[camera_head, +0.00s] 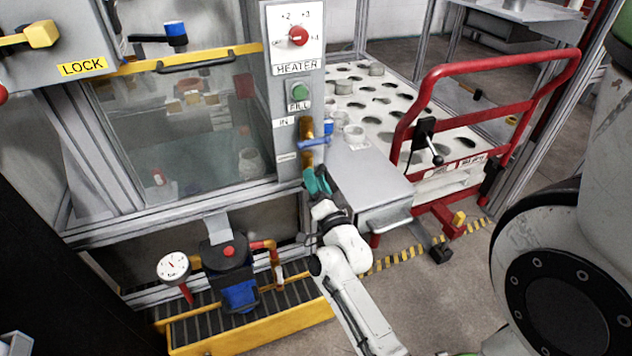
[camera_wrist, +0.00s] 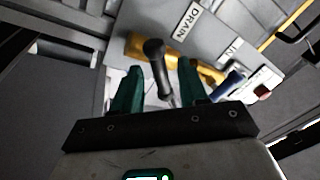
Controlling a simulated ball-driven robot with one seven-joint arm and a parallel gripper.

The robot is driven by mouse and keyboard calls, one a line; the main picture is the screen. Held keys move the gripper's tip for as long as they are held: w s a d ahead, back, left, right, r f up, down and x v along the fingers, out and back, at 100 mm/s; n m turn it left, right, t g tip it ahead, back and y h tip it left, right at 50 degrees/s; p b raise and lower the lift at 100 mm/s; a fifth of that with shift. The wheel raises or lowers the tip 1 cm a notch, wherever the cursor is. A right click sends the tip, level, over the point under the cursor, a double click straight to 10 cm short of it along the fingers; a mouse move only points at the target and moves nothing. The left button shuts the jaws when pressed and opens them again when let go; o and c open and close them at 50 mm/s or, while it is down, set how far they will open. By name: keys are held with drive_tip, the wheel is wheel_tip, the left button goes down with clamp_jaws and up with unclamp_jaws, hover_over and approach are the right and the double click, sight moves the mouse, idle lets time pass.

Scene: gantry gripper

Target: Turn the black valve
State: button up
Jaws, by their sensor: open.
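The black valve handle (camera_wrist: 154,55) shows in the wrist view, angled across a yellow pipe (camera_wrist: 136,45) on a grey panel, near a DRAIN label (camera_wrist: 186,22). My gripper (camera_wrist: 160,68) has its two green fingers apart, one on each side of the handle in that view. I cannot tell whether either finger touches it. In the head view my gripper (camera_head: 317,180) is at the lower end of the control column, just below the blue valve (camera_head: 314,142). The black valve is not clearly visible there, hidden by or around my gripper.
The blue handle (camera_wrist: 228,85) is close to the right finger. A grey shelf (camera_head: 370,185) and red cart rail (camera_head: 490,65) stand to the right. A glass-fronted cabinet (camera_head: 180,130) is left. A yellow-edged tray (camera_head: 250,335) with a pump (camera_head: 228,265) lies below.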

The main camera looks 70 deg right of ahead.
clamp_jaws()
idle(0.4)
drive_tip(key=shift+n+t+y+b, duration=0.3)
drive_tip(key=shift+n+t+b, duration=0.25)
drive_tip(key=shift+n, duration=0.95)
unclamp_jaws()
